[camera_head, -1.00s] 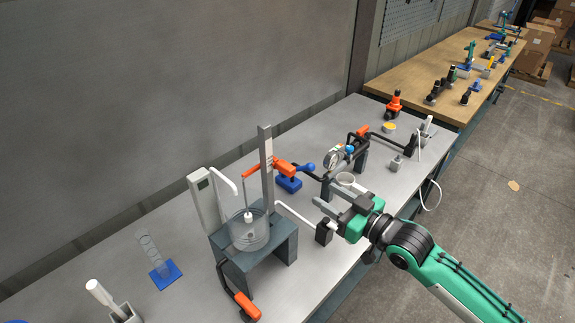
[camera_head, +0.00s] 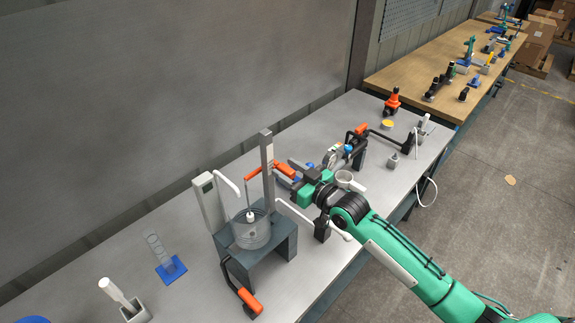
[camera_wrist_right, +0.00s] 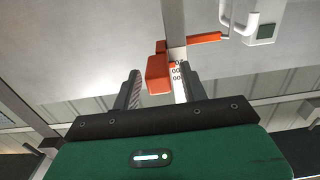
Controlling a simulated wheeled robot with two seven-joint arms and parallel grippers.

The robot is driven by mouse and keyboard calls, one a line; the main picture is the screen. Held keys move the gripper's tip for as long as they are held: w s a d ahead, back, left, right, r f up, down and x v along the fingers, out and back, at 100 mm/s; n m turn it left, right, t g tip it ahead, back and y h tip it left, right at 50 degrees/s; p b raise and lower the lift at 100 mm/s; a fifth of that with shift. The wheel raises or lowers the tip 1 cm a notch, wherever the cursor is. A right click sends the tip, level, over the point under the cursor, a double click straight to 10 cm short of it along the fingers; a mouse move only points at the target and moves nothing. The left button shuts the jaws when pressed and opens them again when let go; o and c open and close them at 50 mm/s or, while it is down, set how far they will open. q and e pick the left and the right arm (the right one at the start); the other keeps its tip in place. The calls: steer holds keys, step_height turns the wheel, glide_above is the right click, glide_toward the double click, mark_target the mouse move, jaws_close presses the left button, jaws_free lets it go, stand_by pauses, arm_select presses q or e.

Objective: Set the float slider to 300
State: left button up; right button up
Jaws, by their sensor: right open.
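The float slider is an orange block with a thin orange arm (camera_head: 257,168) on an upright grey scale post (camera_head: 267,150). A white float (camera_head: 251,216) hangs from the arm into a clear beaker (camera_head: 250,236). My right gripper (camera_head: 290,172) is at the post's right side. In the right wrist view the orange slider block (camera_wrist_right: 158,74) appears between the open fingers (camera_wrist_right: 161,76), with a gap on each side. The pale scale (camera_wrist_right: 177,60) stands beside the block; its digits are partly hidden and unreadable. My left gripper is not in view.
A grey stand (camera_head: 283,240) carries the beaker. A grey housing with a small display (camera_head: 206,204) and white spout stands left. An orange-handled lever (camera_head: 250,300) is in front. A gauge and piping (camera_head: 340,152) are behind my gripper.

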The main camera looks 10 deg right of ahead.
steer(key=shift+w+a, duration=0.15)
steer(key=shift+w, duration=0.05)
jaws_close()
steer(key=shift+r+p, duration=0.35)
steer(key=shift+r, duration=0.35)
steer(key=shift+f, duration=0.1)
jaws_free()
